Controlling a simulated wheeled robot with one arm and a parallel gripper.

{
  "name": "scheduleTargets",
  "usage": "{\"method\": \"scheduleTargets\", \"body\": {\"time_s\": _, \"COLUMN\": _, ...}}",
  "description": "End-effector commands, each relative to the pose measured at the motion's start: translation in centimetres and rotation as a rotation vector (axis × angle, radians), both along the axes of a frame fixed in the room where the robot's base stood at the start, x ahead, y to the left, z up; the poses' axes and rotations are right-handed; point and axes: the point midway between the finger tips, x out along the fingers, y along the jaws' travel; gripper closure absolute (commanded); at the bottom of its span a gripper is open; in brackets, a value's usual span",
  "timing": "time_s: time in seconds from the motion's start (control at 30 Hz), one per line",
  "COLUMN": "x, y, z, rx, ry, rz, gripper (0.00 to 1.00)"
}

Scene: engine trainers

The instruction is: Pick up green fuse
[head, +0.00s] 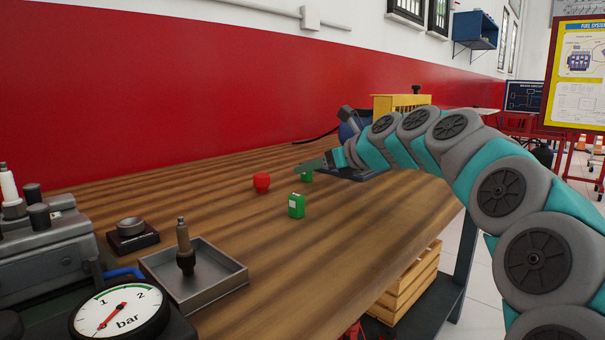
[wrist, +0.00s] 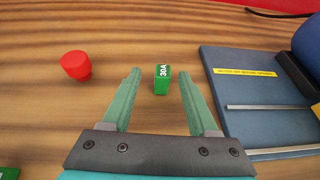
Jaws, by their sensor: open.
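A green fuse (wrist: 162,79) marked 30A stands on the wooden bench, between and slightly ahead of my fingertips in the wrist view. In the head view this fuse (head: 306,177) is partly hidden beneath my gripper (head: 313,165). My gripper (wrist: 158,73) is open and empty, its two green fingers spread to either side of the fuse. A second green block (head: 297,206) stands nearer on the bench in the head view; a green corner (wrist: 8,173) shows at the lower left of the wrist view.
A red round piece (head: 261,182) stands left of the fuse, also in the wrist view (wrist: 76,65). A blue-grey plate (wrist: 235,110) with metal strips lies to the right. A metal tray (head: 220,287) and pressure gauge (head: 120,310) are nearer on the bench (head: 330,240).

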Motion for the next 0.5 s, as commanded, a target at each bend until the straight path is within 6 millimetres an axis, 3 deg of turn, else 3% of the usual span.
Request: {"method": "scheduleTargets", "body": {"time_s": 0.5, "x": 3.5, "y": 3.5, "z": -1.8, "rx": 0.0, "ry": 0.0, "rz": 0.001, "gripper": 0.4}}
